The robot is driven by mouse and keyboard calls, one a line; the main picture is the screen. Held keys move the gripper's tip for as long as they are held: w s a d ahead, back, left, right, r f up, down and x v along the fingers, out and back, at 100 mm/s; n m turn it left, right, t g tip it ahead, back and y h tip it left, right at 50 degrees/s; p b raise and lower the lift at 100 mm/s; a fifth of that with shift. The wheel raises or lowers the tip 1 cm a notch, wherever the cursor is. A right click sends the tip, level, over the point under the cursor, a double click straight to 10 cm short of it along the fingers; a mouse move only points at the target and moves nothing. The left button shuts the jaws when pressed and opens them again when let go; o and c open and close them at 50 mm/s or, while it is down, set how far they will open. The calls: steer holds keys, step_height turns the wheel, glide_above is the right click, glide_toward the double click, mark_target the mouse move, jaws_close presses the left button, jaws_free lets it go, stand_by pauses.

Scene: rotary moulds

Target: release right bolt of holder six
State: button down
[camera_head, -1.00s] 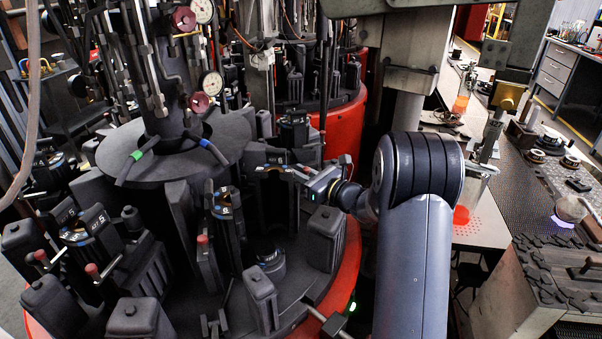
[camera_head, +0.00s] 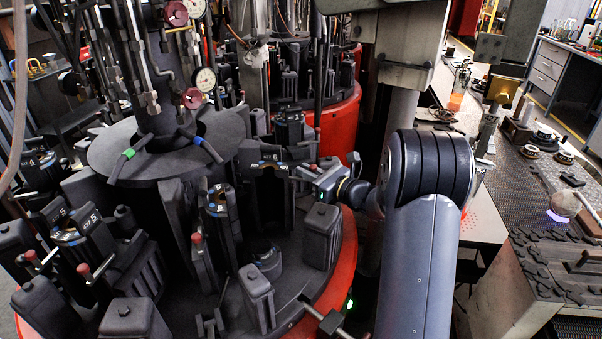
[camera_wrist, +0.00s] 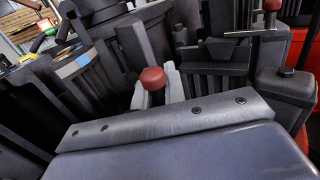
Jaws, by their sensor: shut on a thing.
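A bolt with a red knob (camera_wrist: 153,78) stands between the pale fingers of my gripper (camera_wrist: 156,92) in the wrist view. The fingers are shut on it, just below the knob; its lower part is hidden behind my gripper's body. In the head view my gripper (camera_head: 302,173) reaches in from the right, at the right side of a dark holder (camera_head: 265,160) on the round machine. I cannot read this holder's number. In the wrist view a dark holder with a blue and tan band (camera_wrist: 72,66) is at the left.
A neighbouring holder marked 5 (camera_head: 92,216) stands at the left, with red-tipped handles near it. Dark upright blocks (camera_head: 322,235) stand close below my gripper. Another red-knobbed bolt (camera_wrist: 272,5) is at the upper right of the wrist view. The red machine rim (camera_head: 347,250) curves at the right.

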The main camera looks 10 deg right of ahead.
steer(key=shift+d+r, duration=0.15)
steer(key=shift+r, duration=0.2)
steer(key=c, duration=1.6)
jaws_free()
steer(key=shift+d, duration=0.15)
steer(key=shift+o, duration=0.8)
steer(key=shift+f, duration=0.1)
steer(key=shift+s, duration=0.1)
steer(key=b+v, duration=0.2)
steer(key=v, duration=0.8)
steer(key=shift+s+d, duration=0.2)
steer(key=shift+s, duration=0.1)
steer(key=a+p+x, duration=0.1)
steer(key=p+x, duration=0.1)
steer(key=x, duration=1)
steer(key=shift+a+p, duration=0.25)
steer(key=shift+p, duration=0.05)
